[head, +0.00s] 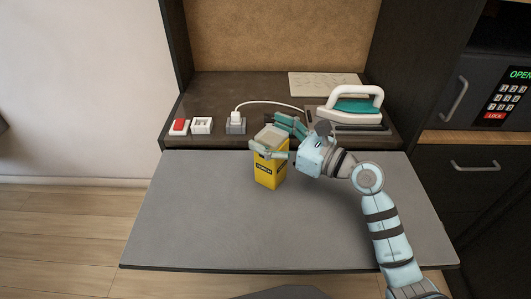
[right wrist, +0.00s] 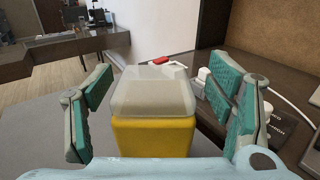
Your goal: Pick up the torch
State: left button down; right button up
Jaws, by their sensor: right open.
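The torch (head: 268,174) is a yellow box-shaped body with a dark label and a pale translucent top. It stands upright on the grey pull-out surface (head: 200,215), close to the raised back shelf. My right gripper (head: 270,137) is open around the torch's upper part, with one finger on the near side and one on the far side. In the right wrist view the torch (right wrist: 153,135) sits between the two spread teal pads, with a visible gap on each side. My left gripper is not in view.
On the dark shelf (head: 230,88) behind are a red switch (head: 179,127), a white socket (head: 202,125), a plug with a white cord (head: 236,122) and an iron (head: 350,107). A safe with a keypad (head: 510,95) stands right. The grey surface's left and front are clear.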

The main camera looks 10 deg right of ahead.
jog(key=shift+s+r, duration=0.2)
jog(key=shift+s, duration=0.2)
jog(key=c, duration=0.4)
jog(key=shift+s, duration=0.1)
jog(key=c, duration=0.4)
grip_shut()
